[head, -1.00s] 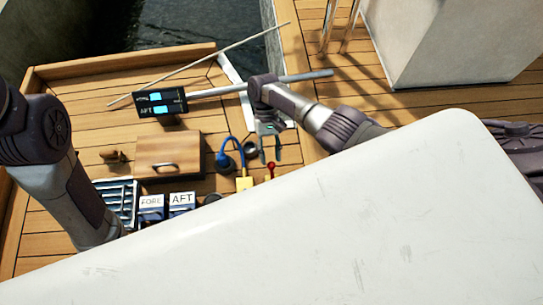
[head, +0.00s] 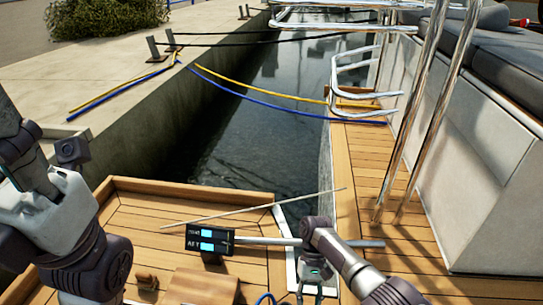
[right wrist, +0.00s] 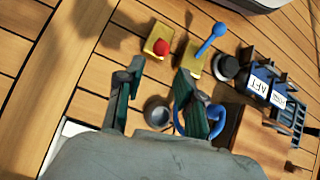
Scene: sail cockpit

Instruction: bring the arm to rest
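My right gripper shows in the right wrist view (right wrist: 158,82) with its two green-lined fingers apart and nothing between them. In the head view my right gripper (head: 312,288) points down over the cockpit floor at the bottom edge. In the right wrist view a red-knobbed lever on a yellow base (right wrist: 157,42) and a blue lever (right wrist: 211,39) lie beyond the fingertips.
A black display (head: 208,240) and a pole (head: 270,241) lie near my right arm. A wooden box (head: 203,287) sits below. Steel rails (head: 412,130) stand right; water (head: 250,150) lies beyond.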

